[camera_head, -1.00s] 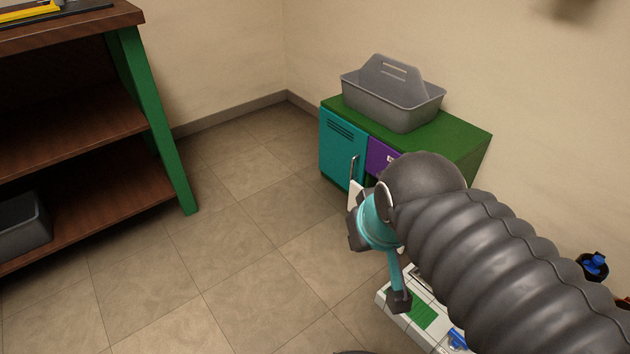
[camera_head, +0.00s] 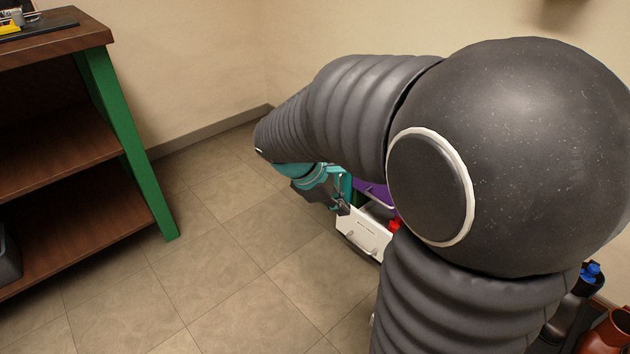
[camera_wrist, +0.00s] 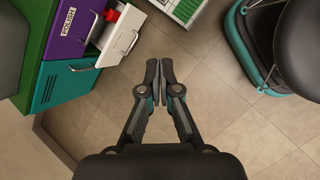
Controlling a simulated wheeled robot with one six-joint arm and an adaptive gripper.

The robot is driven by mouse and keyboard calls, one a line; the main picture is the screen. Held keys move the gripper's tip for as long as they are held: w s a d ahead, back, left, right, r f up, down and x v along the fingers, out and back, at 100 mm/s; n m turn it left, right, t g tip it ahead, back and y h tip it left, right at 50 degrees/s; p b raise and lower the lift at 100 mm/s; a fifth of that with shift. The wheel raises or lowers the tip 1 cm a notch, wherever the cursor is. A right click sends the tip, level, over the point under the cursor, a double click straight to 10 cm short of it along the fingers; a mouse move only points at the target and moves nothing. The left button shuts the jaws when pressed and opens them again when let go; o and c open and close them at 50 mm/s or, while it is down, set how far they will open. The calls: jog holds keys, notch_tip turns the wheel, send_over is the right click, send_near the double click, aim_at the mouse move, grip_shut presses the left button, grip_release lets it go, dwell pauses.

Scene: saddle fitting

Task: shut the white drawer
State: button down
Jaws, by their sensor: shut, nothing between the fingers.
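The white drawer (camera_wrist: 122,38) stands pulled out of the green cabinet in the wrist view, with a bar handle on its front and a red thing (camera_wrist: 111,15) inside. In the head view its front (camera_head: 358,230) shows below my arm, and the rest is partly hidden. My gripper (camera_wrist: 160,64) is shut and empty. In the wrist view its fingertips appear just right of the drawer front, with floor seen beyond; I cannot tell whether they touch it. In the head view my gripper (camera_head: 341,207) shows at the drawer's upper left.
A purple drawer (camera_wrist: 67,77) labelled POLISH and a teal door (camera_wrist: 62,91) share the cabinet. A white case with green parts (camera_wrist: 186,10) lies near the drawer. A brown shelf unit with green legs (camera_head: 133,150) stands at left. Floor between them is clear.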

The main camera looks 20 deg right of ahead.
jog(key=w+d+f+n+g+h, duration=0.1)
jog(key=w+d+f+n+h, duration=0.25)
jog(key=w+f+n, duration=0.3)
jog(key=w+d+f+n+h, duration=0.35)
jog(key=w+f+n, duration=0.25)
jog(key=w+f, duration=0.2)
jog(key=n+t+h+b, duration=0.1)
jog(key=n+t+h, duration=0.45)
jog(key=n, duration=1.05)
send_near(353, 211)
jog(key=shift+t+y, duration=0.85)
jog(key=shift+y, duration=0.1)
jog(key=x, duration=0.4)
jog(key=s+r+x, duration=0.1)
jog(key=x, duration=0.2)
jog(key=shift+d, duration=0.2)
